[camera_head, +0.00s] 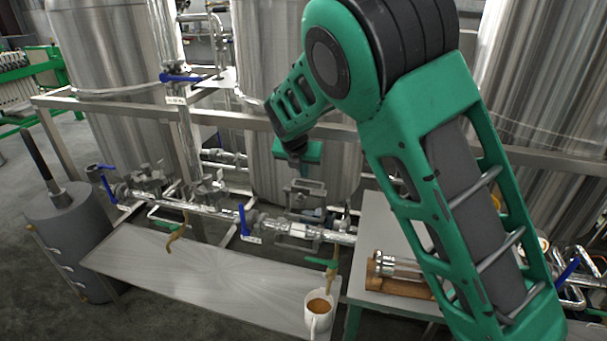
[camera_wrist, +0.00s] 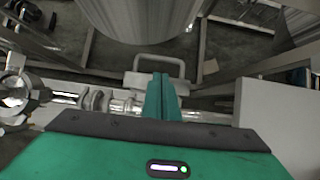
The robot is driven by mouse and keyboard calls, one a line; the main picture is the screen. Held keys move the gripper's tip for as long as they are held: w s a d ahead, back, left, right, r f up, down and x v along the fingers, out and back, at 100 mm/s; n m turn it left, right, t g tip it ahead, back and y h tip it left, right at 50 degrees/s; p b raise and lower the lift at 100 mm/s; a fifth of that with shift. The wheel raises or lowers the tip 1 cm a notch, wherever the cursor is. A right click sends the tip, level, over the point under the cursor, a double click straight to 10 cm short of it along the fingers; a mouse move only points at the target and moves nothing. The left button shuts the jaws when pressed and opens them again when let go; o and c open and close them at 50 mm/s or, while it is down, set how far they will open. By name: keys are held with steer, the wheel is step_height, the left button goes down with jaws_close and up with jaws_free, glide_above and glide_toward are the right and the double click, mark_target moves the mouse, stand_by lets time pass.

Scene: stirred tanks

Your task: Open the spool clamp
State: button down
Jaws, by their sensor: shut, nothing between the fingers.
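My gripper (camera_head: 297,168) hangs over the pipe line in front of the middle tank. In the wrist view its two green fingers (camera_wrist: 161,92) are pressed together with nothing between them. A grey metal piece with a squared loop handle (camera_head: 305,188), which looks like the spool clamp, sits on the pipe line just below my gripper. In the wrist view the loop handle (camera_wrist: 139,80) shows right behind and around the fingertips. I cannot tell whether the fingers touch it. The clamp's lower part is hidden by my fingers and gripper body.
Steel tanks (camera_head: 100,60) stand behind a frame rail (camera_head: 240,118). Blue-handled valves (camera_head: 246,222) line the pipe. A metal platform (camera_head: 190,265) lies in front, with a white mug (camera_head: 317,316) at its right end. A grey side table (camera_head: 370,228) carries a glass-and-metal cylinder (camera_head: 395,265).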

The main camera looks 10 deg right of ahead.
mark_target(309, 182)
steer(key=x, duration=0.8)
steer(key=shift+w+d+f+g+y, duration=0.2)
steer(key=shift+w+d+f+g, duration=0.1)
steer(key=shift+w+g, duration=0.25)
steer(key=shift+w+d+f+g+y, duration=0.25)
steer(key=shift+w+g, duration=0.2)
steer(key=shift+w, duration=0.2)
steer(key=shift+w+d+f, duration=0.15)
steer(key=shift+w+f, duration=0.2)
steer(key=shift+w, duration=0.2)
